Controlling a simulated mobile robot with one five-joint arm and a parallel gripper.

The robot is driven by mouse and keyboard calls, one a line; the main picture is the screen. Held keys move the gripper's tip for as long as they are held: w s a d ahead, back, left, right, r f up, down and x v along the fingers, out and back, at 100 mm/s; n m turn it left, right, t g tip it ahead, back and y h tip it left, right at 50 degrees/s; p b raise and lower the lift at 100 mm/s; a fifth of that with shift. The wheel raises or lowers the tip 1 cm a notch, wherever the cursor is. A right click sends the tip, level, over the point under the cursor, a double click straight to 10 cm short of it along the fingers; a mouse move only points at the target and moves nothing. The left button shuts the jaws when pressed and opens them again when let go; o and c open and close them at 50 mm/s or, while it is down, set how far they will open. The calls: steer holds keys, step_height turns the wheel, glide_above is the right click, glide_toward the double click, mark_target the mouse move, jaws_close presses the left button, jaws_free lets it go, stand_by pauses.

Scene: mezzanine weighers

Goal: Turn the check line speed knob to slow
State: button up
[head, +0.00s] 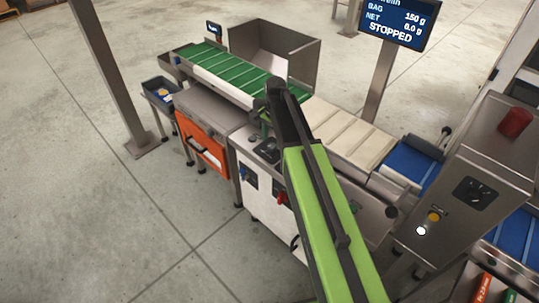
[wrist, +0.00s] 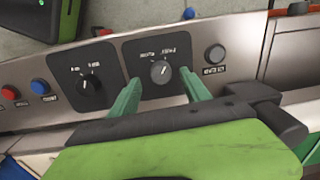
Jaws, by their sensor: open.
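In the wrist view, a steel control panel carries a grey knob (wrist: 159,70) on a black plate, its white pointer line tilted toward the upper right. To its left is a black knob (wrist: 90,84) on another black plate. The small lettering at both is too blurred to read, so I cannot tell which is the check line speed knob. My gripper (wrist: 160,78) is open, with a green finger on each side of the grey knob. I cannot tell whether they touch it.
A grey button (wrist: 215,53) is right of the grey knob. Red (wrist: 8,92) and blue (wrist: 39,86) buttons are at left. The head view shows a green conveyor (head: 225,68), an orange-fronted unit (head: 202,145) and a display (head: 398,20) reading STOPPED.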

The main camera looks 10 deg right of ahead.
mark_target(272, 146)
step_height(272, 146, down, 3)
steer(key=shift+f+b, duration=0.1)
steer(key=shift+b, duration=0.75)
